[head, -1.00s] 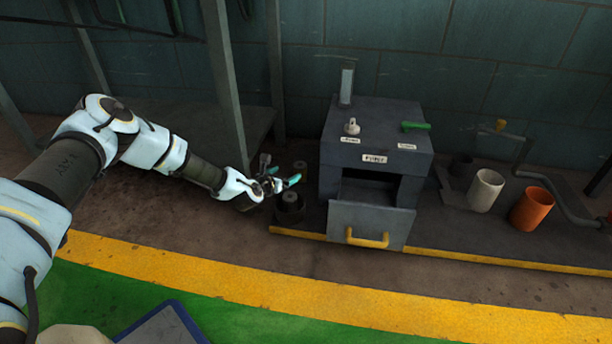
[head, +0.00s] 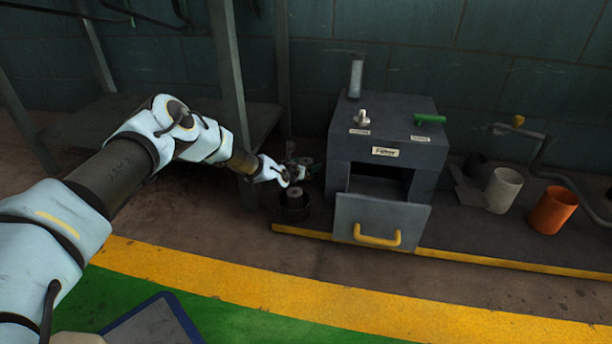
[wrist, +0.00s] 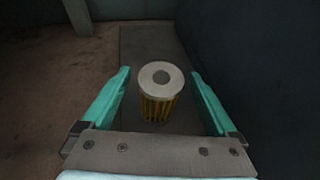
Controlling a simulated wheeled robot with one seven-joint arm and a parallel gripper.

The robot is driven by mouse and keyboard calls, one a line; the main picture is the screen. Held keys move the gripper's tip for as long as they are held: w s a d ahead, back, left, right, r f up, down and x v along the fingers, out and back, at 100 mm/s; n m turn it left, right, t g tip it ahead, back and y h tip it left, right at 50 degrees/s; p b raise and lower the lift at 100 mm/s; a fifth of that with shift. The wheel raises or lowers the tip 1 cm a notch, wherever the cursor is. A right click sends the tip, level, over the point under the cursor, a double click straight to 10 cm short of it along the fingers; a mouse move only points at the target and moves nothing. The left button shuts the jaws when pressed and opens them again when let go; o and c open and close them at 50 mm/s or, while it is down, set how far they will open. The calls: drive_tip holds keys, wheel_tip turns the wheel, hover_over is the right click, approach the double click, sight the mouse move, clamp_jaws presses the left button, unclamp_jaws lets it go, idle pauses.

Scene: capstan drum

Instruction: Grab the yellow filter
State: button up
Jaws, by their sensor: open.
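In the wrist view the yellow filter (wrist: 160,108) stands upright on a dark plate. It has yellow pleated sides and a pale grey round cap with a hole in the middle. My gripper (wrist: 160,72) is open, with one green finger to each side of the filter in this picture. A gap shows between each finger and the filter, and nothing is held. In the head view my gripper (head: 301,172) is low, just left of the dark box. The filter cannot be made out surely there, among small round parts near the gripper.
The dark box (head: 345,147) stands close to the right, its front flap with a yellow handle (head: 378,241) hanging open. A dark round pot (head: 291,211) sits below my gripper. A grey post (head: 228,90) rises behind the arm. White (head: 503,190) and orange (head: 553,210) cups stand far right.

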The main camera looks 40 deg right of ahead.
drive_tip(key=shift+d, duration=0.15)
clamp_jaws()
idle(0.7)
